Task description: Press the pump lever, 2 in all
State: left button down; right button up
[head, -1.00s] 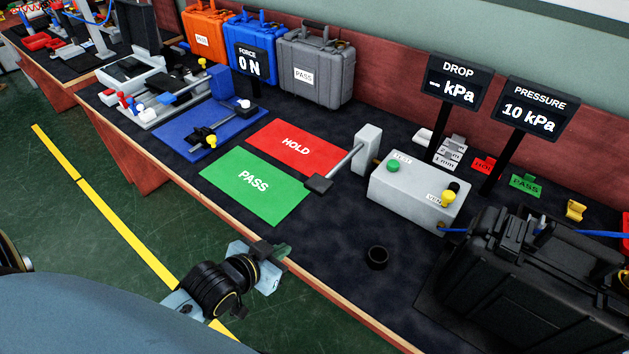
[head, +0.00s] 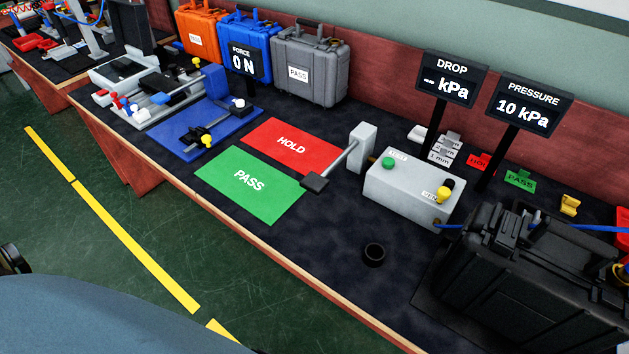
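The pump lever (head: 344,158) is a thin grey rod slanting down from an upright grey post (head: 362,147). It ends in a dark square pad (head: 315,183) that hangs above the table at the right corner of the green PASS mat. The post stands beside a light grey box (head: 408,190) with a green button (head: 388,162) and a yellow and black vent control (head: 443,192). The PRESSURE display (head: 528,105) reads 10 kPa. The DROP display (head: 450,78) shows a dash and kPa. Neither gripper is in view, and nothing touches the lever.
A black case (head: 532,275) with a blue hose stands at right. A small black ring (head: 374,254) lies in front of the box. The green PASS mat (head: 249,185) and red HOLD mat (head: 292,146) are empty. The dark tabletop in front of the lever is clear.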

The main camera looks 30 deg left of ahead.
aim_at(313, 182)
jog(key=k, duration=1.35)
jog(key=z, duration=0.7)
jog(key=i, duration=1.35)
jog(key=u, duration=0.7)
jog(key=i, duration=0.45)
jog(key=u, duration=0.45)
